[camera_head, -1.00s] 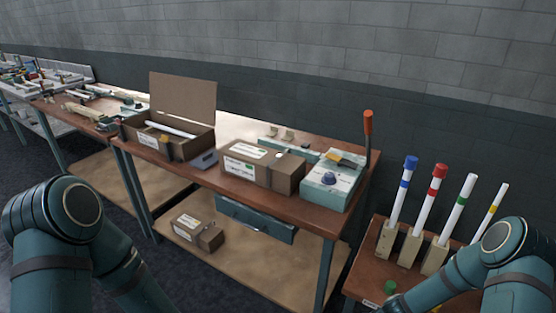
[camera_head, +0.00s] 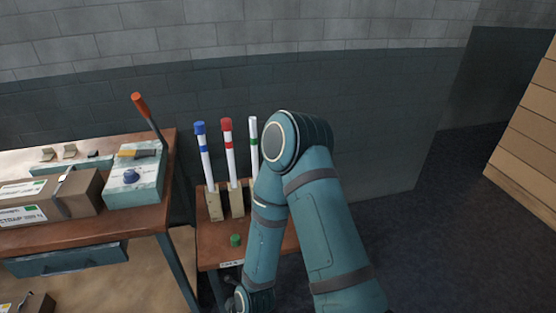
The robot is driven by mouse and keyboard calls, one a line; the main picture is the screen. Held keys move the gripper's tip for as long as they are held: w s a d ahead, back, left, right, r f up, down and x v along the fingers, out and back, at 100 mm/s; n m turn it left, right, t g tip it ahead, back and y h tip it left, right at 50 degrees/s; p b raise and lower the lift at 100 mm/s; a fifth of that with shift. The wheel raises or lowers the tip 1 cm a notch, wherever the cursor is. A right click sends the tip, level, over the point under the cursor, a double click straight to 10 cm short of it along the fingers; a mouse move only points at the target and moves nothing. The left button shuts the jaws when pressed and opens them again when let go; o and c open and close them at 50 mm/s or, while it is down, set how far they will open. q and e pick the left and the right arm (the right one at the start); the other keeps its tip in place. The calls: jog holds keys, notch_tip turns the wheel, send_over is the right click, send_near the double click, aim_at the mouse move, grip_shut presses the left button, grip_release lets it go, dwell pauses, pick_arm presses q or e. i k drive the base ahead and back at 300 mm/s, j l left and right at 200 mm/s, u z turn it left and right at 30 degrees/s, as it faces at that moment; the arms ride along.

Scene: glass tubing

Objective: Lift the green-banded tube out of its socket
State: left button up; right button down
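The green-banded tube (camera_head: 253,138) is white and stands upright behind my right arm; its lower part and its socket are hidden by the arm. Its top bears no cap. To its left, a red-capped tube (camera_head: 229,154) and a blue-capped tube (camera_head: 204,154) stand in wooden socket blocks on a small brown table (camera_head: 208,240). A loose green cap (camera_head: 235,240) sits on the table in front of the blocks. My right arm crosses in front of the table; its gripper fingers are not visible. My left gripper is out of view.
A larger workbench (camera_head: 140,222) to the left holds a cardboard box (camera_head: 82,190) and a teal device (camera_head: 136,180) with an orange-handled lever (camera_head: 145,112). A grey wall stands close behind. Open floor (camera_head: 430,240) lies right of my arm, with stacked wooden boards (camera_head: 530,130) beyond.

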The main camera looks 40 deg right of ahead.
aim_at(253, 123)
jog(key=z, duration=1)
